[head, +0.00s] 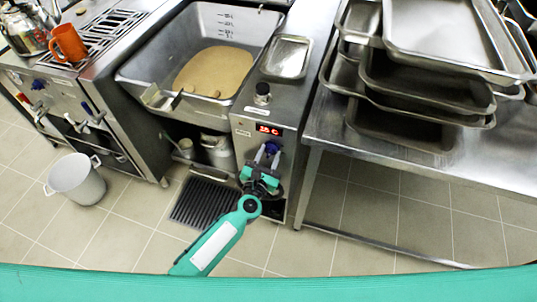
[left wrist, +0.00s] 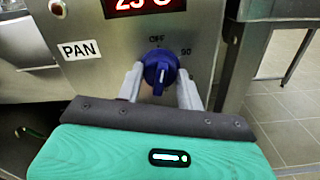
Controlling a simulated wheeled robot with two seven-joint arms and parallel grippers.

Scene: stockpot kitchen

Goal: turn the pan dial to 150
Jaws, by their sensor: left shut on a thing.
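The pan dial is a blue knob (left wrist: 161,70) on the grey front panel, with "OFF" and "90" printed around it in the left wrist view. Its pointer looks to be near the top, but I cannot read the exact setting. My left gripper (left wrist: 161,90) has one finger on each side of the knob and is shut on it. In the head view the left gripper (head: 266,158) reaches the same blue knob (head: 272,147) from below. A "PAN" label (left wrist: 80,50) sits left of the knob. A red display (head: 269,130) above it is only partly readable. My right gripper is not in view.
The tilting pan (head: 150,75) with a tan layer inside stands left of the panel. Stacked metal trays (head: 450,75) fill the right table. A white pot (head: 77,178) and a floor grate (head: 203,203) lie below.

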